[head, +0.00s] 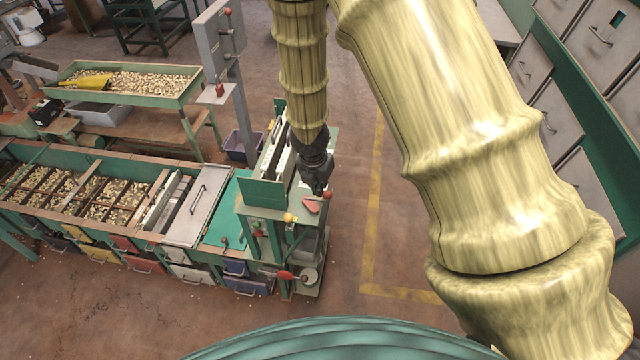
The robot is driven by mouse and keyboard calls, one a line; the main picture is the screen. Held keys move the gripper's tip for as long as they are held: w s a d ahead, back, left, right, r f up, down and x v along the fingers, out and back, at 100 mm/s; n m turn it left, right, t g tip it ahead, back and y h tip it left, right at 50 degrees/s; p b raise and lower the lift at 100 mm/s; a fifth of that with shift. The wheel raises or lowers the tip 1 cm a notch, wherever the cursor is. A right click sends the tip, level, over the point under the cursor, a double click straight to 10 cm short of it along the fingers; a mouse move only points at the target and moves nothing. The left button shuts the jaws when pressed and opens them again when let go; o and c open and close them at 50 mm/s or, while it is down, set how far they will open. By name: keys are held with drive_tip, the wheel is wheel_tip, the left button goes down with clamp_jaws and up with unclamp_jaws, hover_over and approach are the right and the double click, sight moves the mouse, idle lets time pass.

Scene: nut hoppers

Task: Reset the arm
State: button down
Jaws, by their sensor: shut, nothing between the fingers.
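My arm (460,130) shows large on the right of the head view, with its pale yellow wood-grained links. Its far part hangs down at the top middle and ends in my dark gripper (317,186). My gripper points downward over the right end of the green machine stand (262,195), and its fingers are shut with nothing between them. The fingertips are small in this view, and I cannot tell how far above the stand they are.
A long green bench with nut compartments (90,190) and coloured drawers stretches left. Behind it stands a nut-filled tray table (140,85). A grey post box (217,40) rises beside the stand. Grey drawer cabinets (567,110) line the right. Floor with a yellow line (372,215) lies between.

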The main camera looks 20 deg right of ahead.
idle(0.3)
drive_tip(key=s+a+f+m+g+y+b, duration=0.3)
drive_tip(key=s+f+m+b, duration=0.6)
drive_tip(key=s+f+m, duration=0.9)
drive_tip(key=s+d+f+m+b, duration=0.1)
drive_tip(key=s+f+m+b, duration=0.1)
drive_tip(key=s+f+m, duration=0.2)
drive_tip(key=s+d+f+m+t+b, duration=0.1)
drive_tip(key=s+f+m+b, duration=0.2)
drive_tip(key=s+f, duration=0.8)
drive_tip(key=shift+d+f+m+h, duration=0.15)
drive_tip(key=shift+d+m+h, duration=0.25)
drive_tip(key=shift+m, duration=0.6)
